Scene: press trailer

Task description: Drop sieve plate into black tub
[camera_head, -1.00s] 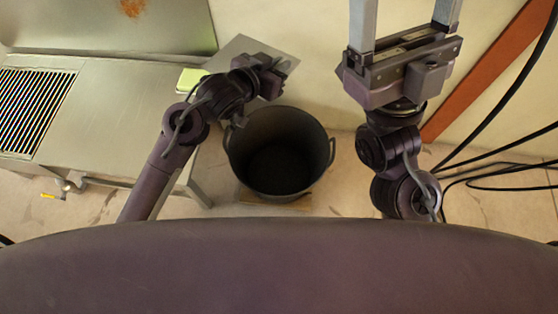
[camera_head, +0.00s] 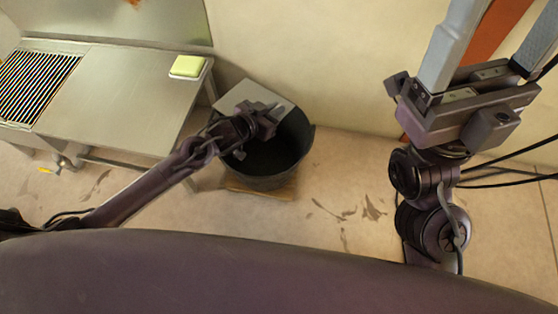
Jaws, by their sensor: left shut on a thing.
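The sieve plate (camera_head: 246,92) is a flat grey square sheet. My left gripper (camera_head: 266,108) is shut on its near edge, and the plate is over the far left part of the black tub (camera_head: 270,180).
A steel table (camera_head: 115,95) with a striped grate (camera_head: 38,85) stands at the left. A yellow-green sponge-like block (camera_head: 187,66) lies on its right corner. A pale wall is behind the tub. Black cables (camera_head: 510,178) hang at the right.

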